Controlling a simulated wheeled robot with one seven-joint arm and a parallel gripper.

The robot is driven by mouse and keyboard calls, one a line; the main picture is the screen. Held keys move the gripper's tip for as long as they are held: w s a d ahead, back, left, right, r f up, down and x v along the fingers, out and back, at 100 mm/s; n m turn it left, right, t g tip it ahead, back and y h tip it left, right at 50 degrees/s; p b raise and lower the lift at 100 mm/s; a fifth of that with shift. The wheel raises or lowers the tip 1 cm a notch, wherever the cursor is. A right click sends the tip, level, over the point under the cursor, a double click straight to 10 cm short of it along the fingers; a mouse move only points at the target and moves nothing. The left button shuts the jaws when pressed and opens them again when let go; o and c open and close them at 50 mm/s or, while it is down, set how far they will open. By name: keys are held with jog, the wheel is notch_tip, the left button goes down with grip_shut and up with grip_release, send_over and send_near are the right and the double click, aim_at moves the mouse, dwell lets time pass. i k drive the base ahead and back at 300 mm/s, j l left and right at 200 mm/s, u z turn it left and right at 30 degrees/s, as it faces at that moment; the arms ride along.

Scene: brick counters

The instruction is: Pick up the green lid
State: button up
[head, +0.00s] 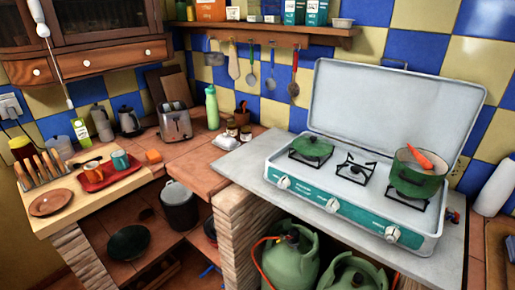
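The green lid (311,147) lies on the left burner of the camping stove (338,203). It looks flat, with a small knob on top. A green pot (418,184) stands on the right burner with an orange carrot (420,158) sticking out of its top. The middle burner (355,169) is bare. My gripper is not in view.
The stove's raised grey cover (390,105) stands behind the burners. Utensils hang from a wooden shelf (265,30) above. A toaster (175,123), a green bottle (212,107) and a red tray (97,180) are on the left counters. Green gas bottles (291,258) stand below.

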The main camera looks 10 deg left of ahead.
aim_at(311, 146)
jog(key=u, duration=0.4)
jog(key=i+j, duration=0.1)
jog(key=j, duration=0.55)
jog(key=i+j+z, duration=0.1)
jog(key=i+j, duration=0.75)
